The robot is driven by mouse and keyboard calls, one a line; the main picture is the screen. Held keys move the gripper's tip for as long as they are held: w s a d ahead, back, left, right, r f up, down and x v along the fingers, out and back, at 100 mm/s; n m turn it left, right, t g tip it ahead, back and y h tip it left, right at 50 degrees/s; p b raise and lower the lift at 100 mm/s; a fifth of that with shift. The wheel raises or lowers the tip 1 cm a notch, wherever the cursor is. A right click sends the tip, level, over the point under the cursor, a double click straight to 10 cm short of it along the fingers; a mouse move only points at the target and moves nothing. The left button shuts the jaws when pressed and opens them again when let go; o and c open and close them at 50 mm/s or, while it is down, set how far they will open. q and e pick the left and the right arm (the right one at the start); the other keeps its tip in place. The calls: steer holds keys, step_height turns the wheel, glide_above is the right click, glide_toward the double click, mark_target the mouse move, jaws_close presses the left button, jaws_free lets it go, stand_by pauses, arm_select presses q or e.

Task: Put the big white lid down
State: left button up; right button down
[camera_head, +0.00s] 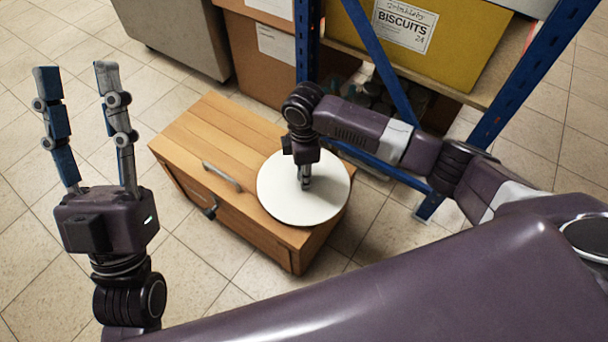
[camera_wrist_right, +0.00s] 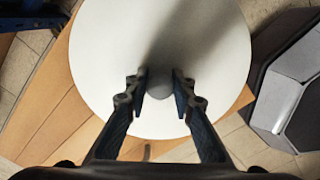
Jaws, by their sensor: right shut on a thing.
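The big white lid (camera_head: 278,197) is a round, flat disc over the right end of a wooden chest (camera_head: 205,137). My right gripper (camera_head: 305,184) points down at the lid's middle. In the right wrist view the lid (camera_wrist_right: 205,38) fills the centre, and my right gripper (camera_wrist_right: 160,88) has its fingers on both sides of the round knob (camera_wrist_right: 159,84), shut on it. My left gripper (camera_head: 77,70) is open and empty, fingers up, left of the chest.
A grey cabinet (camera_head: 180,38) stands at the back left. Tiled floor lies bare to the left.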

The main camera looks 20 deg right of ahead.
stand_by(0.3)
steer(key=c, duration=1.7)
jaws_free()
steer(key=shift+f, duration=0.1)
steer(key=shift+o, duration=0.2)
